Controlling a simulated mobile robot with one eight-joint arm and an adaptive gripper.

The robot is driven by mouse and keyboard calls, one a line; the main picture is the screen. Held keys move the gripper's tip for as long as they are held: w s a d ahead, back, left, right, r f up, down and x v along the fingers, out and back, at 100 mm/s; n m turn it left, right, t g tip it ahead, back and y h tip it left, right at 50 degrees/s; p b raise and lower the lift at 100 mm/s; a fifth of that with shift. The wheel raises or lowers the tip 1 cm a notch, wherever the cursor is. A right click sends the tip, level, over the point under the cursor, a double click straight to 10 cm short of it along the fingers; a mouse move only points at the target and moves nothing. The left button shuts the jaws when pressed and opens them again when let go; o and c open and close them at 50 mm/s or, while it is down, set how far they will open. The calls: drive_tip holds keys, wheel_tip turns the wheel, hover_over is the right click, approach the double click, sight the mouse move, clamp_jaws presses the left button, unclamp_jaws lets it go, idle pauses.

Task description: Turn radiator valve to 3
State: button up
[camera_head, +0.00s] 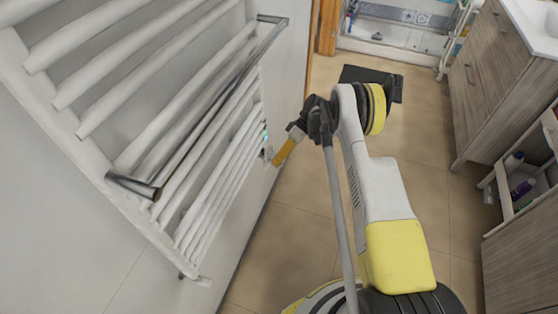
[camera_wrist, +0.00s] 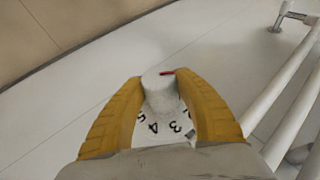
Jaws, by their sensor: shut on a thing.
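The radiator valve (camera_wrist: 160,98) is a white round knob in the middle of the wrist view. A red mark shows at its far upper edge. Dark digits 5, 4, 3 and part of another run around its near side, with the 3 at lower right of the knob. My gripper (camera_wrist: 160,77) is shut on the knob, one yellow finger on each side. In the head view my gripper (camera_head: 279,157) is at the lower right end of the white radiator (camera_head: 190,120), and the valve is mostly hidden there.
A metal towel bar (camera_head: 215,100) sticks out from the radiator. Radiator tubes (camera_wrist: 285,95) stand right of the fingers. A wooden cabinet (camera_head: 510,90) and a shelf unit (camera_head: 530,170) stand at right. Tiled floor (camera_head: 300,230) is open between; a dark mat (camera_head: 365,75) lies farther back.

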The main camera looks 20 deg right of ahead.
idle(0.4)
drive_tip(key=o, duration=1.2)
drive_tip(key=v, duration=1.2)
drive_tip(key=shift+w+f, duration=0.1)
